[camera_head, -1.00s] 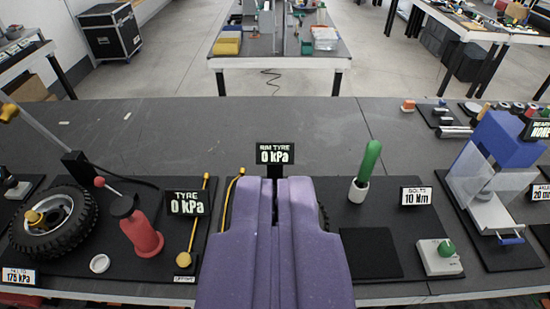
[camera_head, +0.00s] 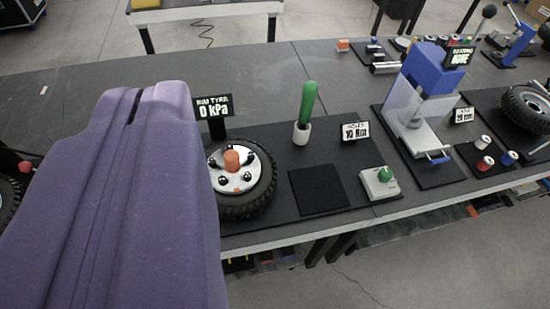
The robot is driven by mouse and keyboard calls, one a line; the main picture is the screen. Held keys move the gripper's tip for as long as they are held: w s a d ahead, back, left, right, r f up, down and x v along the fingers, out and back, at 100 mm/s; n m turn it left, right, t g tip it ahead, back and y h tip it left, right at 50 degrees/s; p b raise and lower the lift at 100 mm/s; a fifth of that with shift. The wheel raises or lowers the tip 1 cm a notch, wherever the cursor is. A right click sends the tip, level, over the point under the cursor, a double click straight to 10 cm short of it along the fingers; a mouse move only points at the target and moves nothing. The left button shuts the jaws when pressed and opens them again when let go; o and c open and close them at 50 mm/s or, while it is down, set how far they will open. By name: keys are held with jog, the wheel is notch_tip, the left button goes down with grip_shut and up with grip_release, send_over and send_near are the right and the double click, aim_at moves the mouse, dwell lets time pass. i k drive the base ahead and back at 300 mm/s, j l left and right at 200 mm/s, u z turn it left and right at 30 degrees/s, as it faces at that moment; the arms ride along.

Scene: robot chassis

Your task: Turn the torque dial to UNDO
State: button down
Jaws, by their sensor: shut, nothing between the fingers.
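The torque dial is most likely the green knob (camera_head: 385,174) on a small white box (camera_head: 379,190) at the bench's front edge, right of centre. Its markings are too small to read. My purple gripper (camera_head: 146,94) fills the left of the view, shut and empty. It is well to the left of the knob, with the wheel between them, and touches nothing that I can see.
A wheel with an orange-topped hub (camera_head: 232,160) lies beside my gripper. A green-handled tool (camera_head: 307,105) stands in a white cup (camera_head: 301,134). A black pad (camera_head: 318,191) lies left of the white box. A blue press (camera_head: 432,68) with clear guards stands to its right.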

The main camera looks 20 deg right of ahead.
aim_at(385, 174)
jog(key=i+l, duration=0.2)
jog(key=i, duration=0.2)
jog(key=i+l+z, duration=0.1)
jog(key=i, duration=0.3)
jog(key=i+l, duration=0.25)
jog(key=i, duration=0.2)
jog(key=z, duration=0.05)
